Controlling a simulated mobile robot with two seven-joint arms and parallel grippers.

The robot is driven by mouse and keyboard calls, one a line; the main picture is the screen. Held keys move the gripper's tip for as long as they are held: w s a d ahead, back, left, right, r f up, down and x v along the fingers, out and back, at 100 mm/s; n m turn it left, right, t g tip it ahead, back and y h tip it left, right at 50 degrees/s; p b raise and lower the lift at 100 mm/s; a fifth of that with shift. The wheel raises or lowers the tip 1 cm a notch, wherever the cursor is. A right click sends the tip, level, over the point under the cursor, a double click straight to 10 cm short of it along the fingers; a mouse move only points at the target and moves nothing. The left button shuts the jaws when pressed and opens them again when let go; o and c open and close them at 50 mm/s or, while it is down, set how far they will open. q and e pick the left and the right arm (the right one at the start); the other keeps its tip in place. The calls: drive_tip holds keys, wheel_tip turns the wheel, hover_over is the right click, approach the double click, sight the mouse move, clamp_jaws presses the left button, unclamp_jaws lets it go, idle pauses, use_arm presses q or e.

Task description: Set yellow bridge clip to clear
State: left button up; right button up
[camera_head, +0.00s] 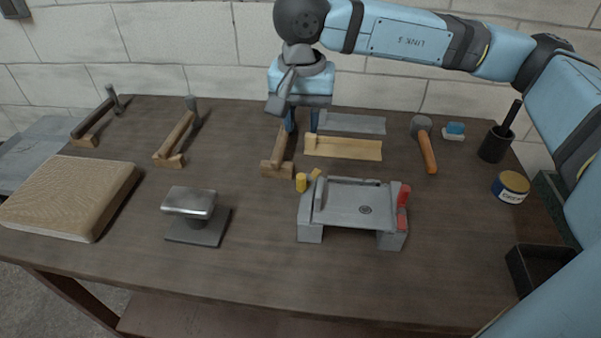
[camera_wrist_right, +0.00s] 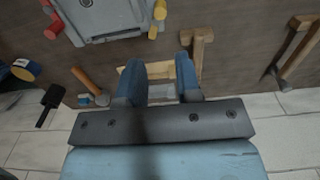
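A grey metal fixture (camera_head: 352,204) stands on the bench. Two small yellow pieces are at its back left: a yellow knob (camera_head: 301,182) beside the corner and a slimmer yellow piece (camera_head: 317,174) near the bar. I cannot tell which is the bridge clip or how it is set. In the right wrist view, yellow pieces (camera_wrist_right: 160,10) show at the fixture's edge. Red pieces (camera_head: 403,195) sit on its right side. My right gripper (camera_head: 302,128) is open and empty, pointing down behind the fixture, apart from the yellow pieces. My left gripper is not in view.
A wooden stand (camera_head: 279,160) is close to my right gripper's left. Wooden (camera_head: 343,148) and grey (camera_head: 352,124) strips lie behind the fixture. A hammer (camera_head: 427,150), tin (camera_head: 510,187) and dark cup (camera_head: 494,144) are right. A metal block (camera_head: 190,202) and woven pad (camera_head: 72,195) are left.

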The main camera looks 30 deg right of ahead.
sight(302, 176)
wheel_tip(302, 176, down, 12)
drive_tip(key=shift+f, duration=0.5)
